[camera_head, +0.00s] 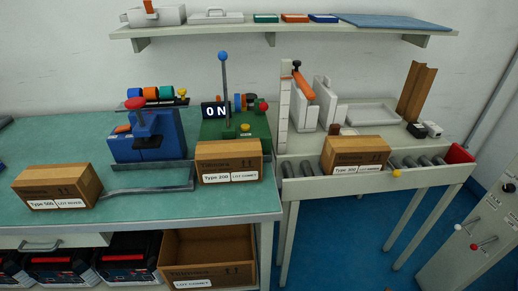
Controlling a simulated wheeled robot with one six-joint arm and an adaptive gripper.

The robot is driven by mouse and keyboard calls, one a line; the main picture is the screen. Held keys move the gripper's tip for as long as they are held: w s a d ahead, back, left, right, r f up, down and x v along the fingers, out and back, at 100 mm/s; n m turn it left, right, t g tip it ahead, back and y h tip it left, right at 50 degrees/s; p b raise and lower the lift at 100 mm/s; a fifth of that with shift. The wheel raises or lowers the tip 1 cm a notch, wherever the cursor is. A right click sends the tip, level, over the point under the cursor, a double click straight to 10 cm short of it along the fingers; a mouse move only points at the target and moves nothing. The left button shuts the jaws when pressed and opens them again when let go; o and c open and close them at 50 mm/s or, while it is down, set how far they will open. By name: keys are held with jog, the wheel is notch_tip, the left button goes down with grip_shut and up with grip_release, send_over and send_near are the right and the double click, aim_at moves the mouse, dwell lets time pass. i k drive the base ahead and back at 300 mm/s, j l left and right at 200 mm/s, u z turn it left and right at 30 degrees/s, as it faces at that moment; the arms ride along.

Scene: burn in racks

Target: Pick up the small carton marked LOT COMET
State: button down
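Three small brown cartons show in the head view. The middle carton (229,152), labelled Type 200 and what reads as LOT COMET, stands upright at the front right of the green bench top, before a green device. The left carton (57,182) reads Type 500, with a lot name too small to read surely. The right carton (355,150) appears to read Type 300 and sits on the roller table; its lot name is unclear. My gripper is not in view.
A blue device (148,140) and a green device (235,125) with a tall blue-knobbed lever stand behind the cartons. A larger open carton (208,271) is below the bench. A wall shelf (280,29) runs above. Blue floor (330,250) is clear at front right.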

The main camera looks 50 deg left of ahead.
aim_at(234, 161)
jog(key=u, duration=2.1)
jog(key=i+j+z, duration=0.3)
jog(key=i+j, duration=0.35)
jog(key=i, duration=0.05)
